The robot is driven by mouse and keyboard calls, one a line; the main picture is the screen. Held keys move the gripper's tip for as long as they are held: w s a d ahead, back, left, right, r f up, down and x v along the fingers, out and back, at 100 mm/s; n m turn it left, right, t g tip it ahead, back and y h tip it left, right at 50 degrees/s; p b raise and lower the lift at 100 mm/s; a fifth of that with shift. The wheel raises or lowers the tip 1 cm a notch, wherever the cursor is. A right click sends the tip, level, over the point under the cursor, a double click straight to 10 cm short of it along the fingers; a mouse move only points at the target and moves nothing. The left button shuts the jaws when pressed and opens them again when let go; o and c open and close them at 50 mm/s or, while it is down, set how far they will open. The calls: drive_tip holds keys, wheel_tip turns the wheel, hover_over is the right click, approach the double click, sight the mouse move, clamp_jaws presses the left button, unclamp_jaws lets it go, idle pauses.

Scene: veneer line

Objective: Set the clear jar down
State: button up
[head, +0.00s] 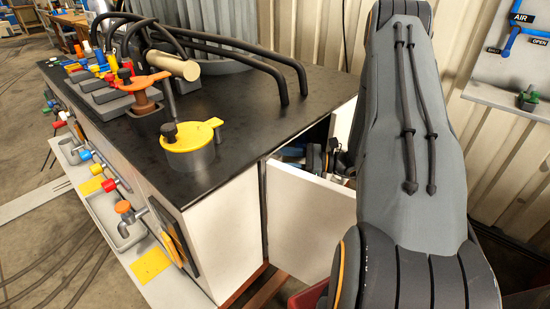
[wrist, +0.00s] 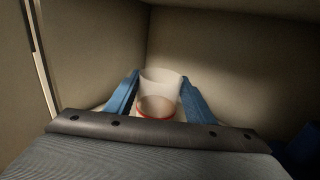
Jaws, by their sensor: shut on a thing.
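The clear jar (wrist: 160,84) is a translucent, whitish cup shape with a red ring low on it. It shows in the wrist view, upright or nearly so, between the two blue fingers of my gripper (wrist: 158,98). My gripper is shut on the jar. It is inside a beige-walled space, close to a corner. The jar's lower end is partly hidden behind my wrist's dark edge, and I cannot tell whether it touches a surface. In the head view the jar is not visible; my arm reaches in at the open cabinet.
A white cabinet door (head: 308,207) stands open below the black worktop (head: 250,108). A yellow-lidded pot (head: 192,143), an orange-handled valve (head: 143,92) and black hoses (head: 243,52) are on the worktop. Beige walls (wrist: 215,60) enclose my gripper closely.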

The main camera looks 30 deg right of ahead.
drive_tip(key=shift+f, duration=0.1)
drive_tip(key=shift+f, duration=0.15)
drive_tip(key=o, duration=1.3)
drive_tip(key=shift+r, duration=0.3)
drive_tip(key=b+v, duration=0.2)
drive_tip(key=v, duration=1)
drive_tip(key=shift+f, duration=0.1)
drive_tip(key=shift+s, duration=0.1)
